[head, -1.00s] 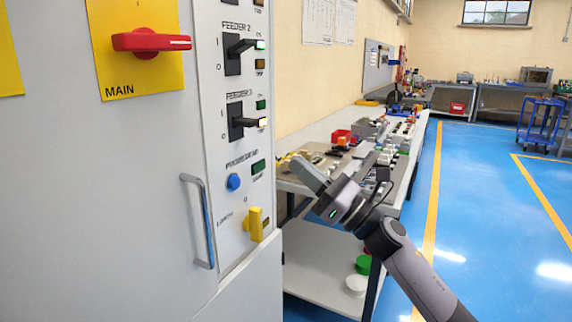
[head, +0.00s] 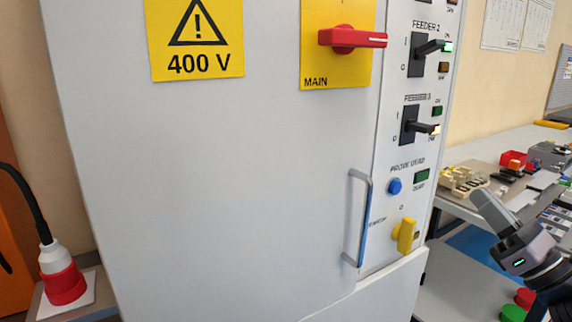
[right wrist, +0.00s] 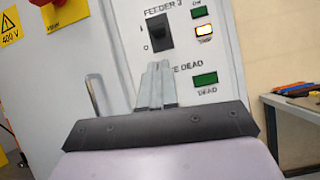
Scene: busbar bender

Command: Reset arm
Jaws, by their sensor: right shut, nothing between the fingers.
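My right gripper (head: 480,198) is at the right of the head view, in front of the workbench and to the right of the yellow knob (head: 405,236) of the grey cabinet (head: 220,190). It is shut and holds nothing. In the right wrist view its closed fingers (right wrist: 157,72) point toward the cabinet's control panel, overlapping the area below the feeder 3 switch (right wrist: 158,33). I cannot tell if they touch the panel. The feeder 3 switch also shows in the head view (head: 415,126). My left gripper is not in view.
The cabinet has a red main handle (head: 350,39) and a vertical door handle (head: 362,215). A workbench (head: 475,150) with several parts stands at the right. A red and white plug (head: 62,280) with a black cable is at the left.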

